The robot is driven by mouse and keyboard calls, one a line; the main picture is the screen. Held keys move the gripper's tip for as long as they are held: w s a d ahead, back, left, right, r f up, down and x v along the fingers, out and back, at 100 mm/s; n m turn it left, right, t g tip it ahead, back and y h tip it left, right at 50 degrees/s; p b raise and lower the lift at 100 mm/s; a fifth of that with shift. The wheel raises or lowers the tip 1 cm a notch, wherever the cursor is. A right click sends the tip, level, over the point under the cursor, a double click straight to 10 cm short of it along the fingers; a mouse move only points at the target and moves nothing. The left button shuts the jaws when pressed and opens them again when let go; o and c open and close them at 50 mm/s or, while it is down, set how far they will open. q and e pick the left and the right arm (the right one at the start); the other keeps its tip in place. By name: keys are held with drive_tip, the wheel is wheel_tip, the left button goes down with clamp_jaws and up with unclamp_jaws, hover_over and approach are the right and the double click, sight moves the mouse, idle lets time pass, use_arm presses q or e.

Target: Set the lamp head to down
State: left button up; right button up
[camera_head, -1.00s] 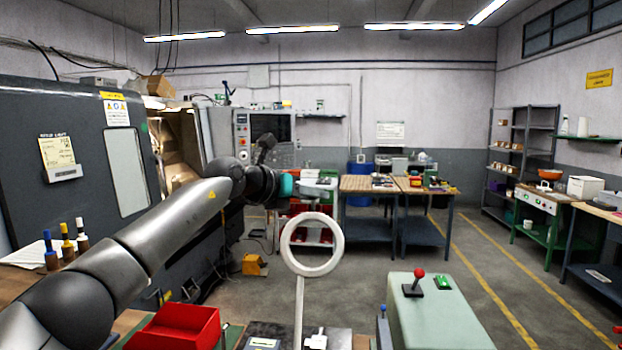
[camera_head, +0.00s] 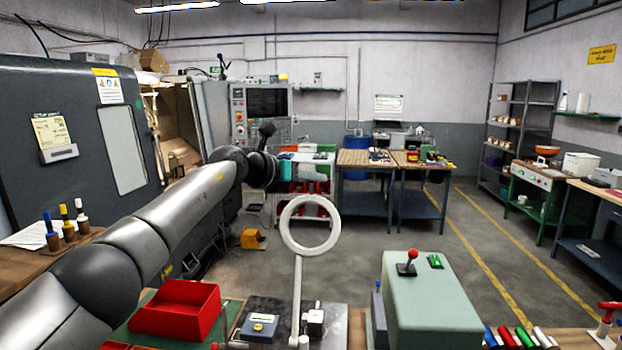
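The lamp (camera_head: 297,300) has a pale post rising from the bench at the bottom centre. Its head is a white ring (camera_head: 287,240), standing upright and turned face-on towards me at the top of the post. My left arm comes in from the left, and its gripper (camera_head: 290,168) is at the far end, with a teal part showing. In the picture the gripper lies above and slightly left of the ring, with no visible contact. Its fingers are too small and blended with the background to read. My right gripper is not in view.
A red bin (camera_head: 178,312) stands left of the lamp. A pale green box (camera_head: 430,310) with a red-knobbed lever (camera_head: 407,262) stands right of it. Several coloured cylinders lie at the lower right. The grey lathe (camera_head: 85,130) fills the left; open floor lies behind the bench.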

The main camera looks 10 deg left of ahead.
use_arm(q)
drive_tip(key=o, duration=0.4)
drive_tip(key=shift+o, duration=0.2)
